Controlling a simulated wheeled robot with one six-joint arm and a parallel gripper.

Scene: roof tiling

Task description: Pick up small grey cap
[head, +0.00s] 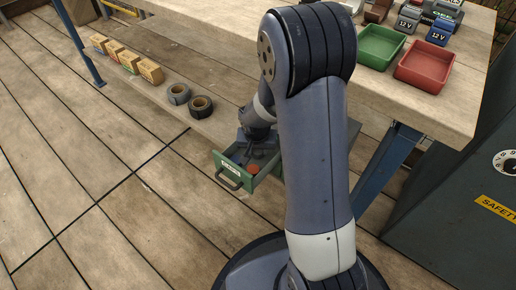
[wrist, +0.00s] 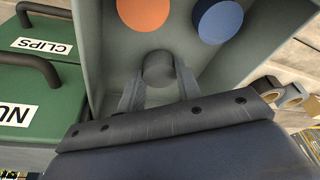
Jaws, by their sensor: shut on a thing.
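The small grey cap (wrist: 158,68) is between the fingertips of my gripper (wrist: 159,80) in the wrist view, and the fingers are shut on it. It is over or in an open drawer, whose grey inside fills the middle of that view. I cannot tell whether the cap still touches the drawer floor. In the head view my gripper (head: 247,153) reaches into the green-fronted drawer (head: 232,176), and the grey cap cannot be made out there. An orange cap (wrist: 142,12) and a blue cap (wrist: 217,22) lie in the drawer beside the grey one.
Green drawers labelled CLIPS (wrist: 42,47) and NU... (wrist: 15,115) adjoin the open one. Tape rolls (head: 200,105) and small boxes (head: 130,62) stand on the lower shelf. A red tray (head: 424,68) and a green tray (head: 381,46) sit on the workbench.

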